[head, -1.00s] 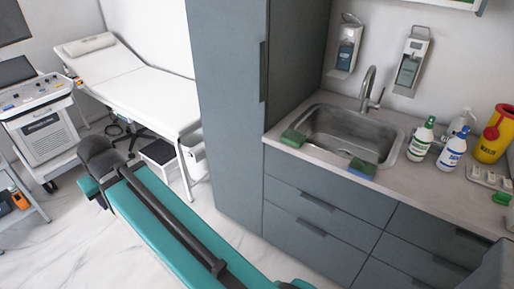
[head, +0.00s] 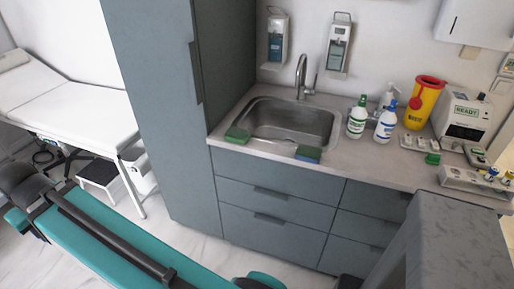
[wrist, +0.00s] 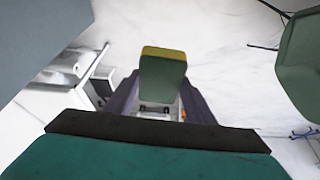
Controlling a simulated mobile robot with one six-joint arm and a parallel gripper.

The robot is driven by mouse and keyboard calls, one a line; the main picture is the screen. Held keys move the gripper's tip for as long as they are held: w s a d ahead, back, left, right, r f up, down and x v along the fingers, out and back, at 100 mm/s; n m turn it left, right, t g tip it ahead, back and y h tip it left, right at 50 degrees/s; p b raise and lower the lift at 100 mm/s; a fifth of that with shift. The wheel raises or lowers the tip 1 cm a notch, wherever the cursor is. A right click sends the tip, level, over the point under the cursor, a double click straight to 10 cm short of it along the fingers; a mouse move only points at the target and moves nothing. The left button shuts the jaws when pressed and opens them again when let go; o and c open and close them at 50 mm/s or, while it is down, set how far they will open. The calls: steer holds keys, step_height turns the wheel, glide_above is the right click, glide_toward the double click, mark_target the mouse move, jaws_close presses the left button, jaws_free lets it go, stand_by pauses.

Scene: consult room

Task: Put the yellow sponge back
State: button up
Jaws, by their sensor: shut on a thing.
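The yellow sponge (wrist: 163,68), with a green face and a yellow edge, shows in the middle of the wrist view. My gripper (wrist: 162,92) is shut on it, with dark fingers on either side, and pale floor shows behind it. In the head view my teal arm stretches along the lower left, and neither the gripper's jaws nor the held sponge can be made out there. A green sponge (head: 237,134) lies at the sink's left front corner. A blue sponge with a green top (head: 308,153) lies at the sink's front edge, right of it.
The sink (head: 288,122) is set in a pale counter (head: 362,172) over grey drawers. A tall grey cabinet (head: 160,110) stands left of the sink, beside an examination couch (head: 75,100).

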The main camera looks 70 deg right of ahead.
steer(key=s+d+m+g+h+b, duration=0.15)
steer(key=s+d+m, duration=0.3)
steer(key=d, duration=0.75)
steer(key=s+d+m+h+b, duration=0.1)
steer(key=s+d+m+b, duration=0.15)
steer(key=s+d, duration=0.6)
steer(key=s+d+m+g+h+b, duration=0.15)
steer(key=d+m, duration=0.25)
steer(key=d, duration=1.1)
steer(key=s+d+m+g+b, duration=0.1)
steer(key=s+d+m, duration=0.2)
steer(key=s, duration=0.7)
steer(key=s+d+r+m+g+b, duration=0.1)
steer(key=s+d+m+b, duration=0.1)
steer(key=s+d+m, duration=0.2)
steer(key=s+d+r+m+g+b, duration=0.1)
steer(key=s+d+m, duration=0.2)
steer(key=s+d, duration=0.5)
steer(key=s, duration=0.9)
steer(key=shift+s+d+b, duration=0.2)
steer(key=shift+d+b, duration=0.1)
steer(key=shift+b, duration=0.05)
steer(key=shift+w+d+r+p, duration=0.1)
steer(key=shift+d+r+p, duration=0.1)
steer(key=shift+p, duration=0.4)
